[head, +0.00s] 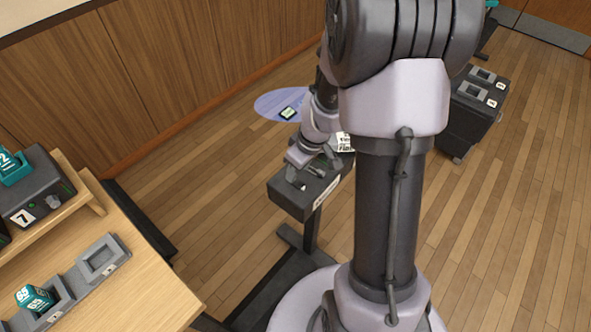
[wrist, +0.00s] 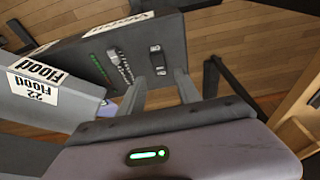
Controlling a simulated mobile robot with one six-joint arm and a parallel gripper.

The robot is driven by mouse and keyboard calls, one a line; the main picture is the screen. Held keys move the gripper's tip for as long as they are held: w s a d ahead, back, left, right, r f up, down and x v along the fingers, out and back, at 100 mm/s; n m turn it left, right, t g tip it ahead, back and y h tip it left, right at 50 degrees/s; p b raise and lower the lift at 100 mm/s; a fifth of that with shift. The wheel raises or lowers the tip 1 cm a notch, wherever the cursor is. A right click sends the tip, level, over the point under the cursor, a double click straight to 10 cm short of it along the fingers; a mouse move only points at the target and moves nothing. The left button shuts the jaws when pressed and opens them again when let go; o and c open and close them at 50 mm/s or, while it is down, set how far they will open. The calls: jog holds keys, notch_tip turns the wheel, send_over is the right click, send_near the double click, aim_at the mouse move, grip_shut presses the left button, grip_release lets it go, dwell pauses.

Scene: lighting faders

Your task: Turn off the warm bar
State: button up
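A dark fader box (head: 290,200) stands on a post near the middle of the head view, with a white label (head: 327,190) too small to read there. My gripper (head: 313,168) is over the box. In the wrist view its two fingers (wrist: 162,82) are apart near the cap; contact is unclear.
A "22 Flood" label (wrist: 38,80) is on a grey face at left in the wrist view. A wooden desk (head: 150,285) at left holds a box marked 7 (head: 35,195), docks (head: 100,262) and a teal 65 cube (head: 36,297). Another dark unit (head: 475,115) stands right.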

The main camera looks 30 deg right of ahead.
jog(key=p+v, duration=0.5)
jog(key=v, duration=0.8)
jog(key=shift+r, duration=0.1)
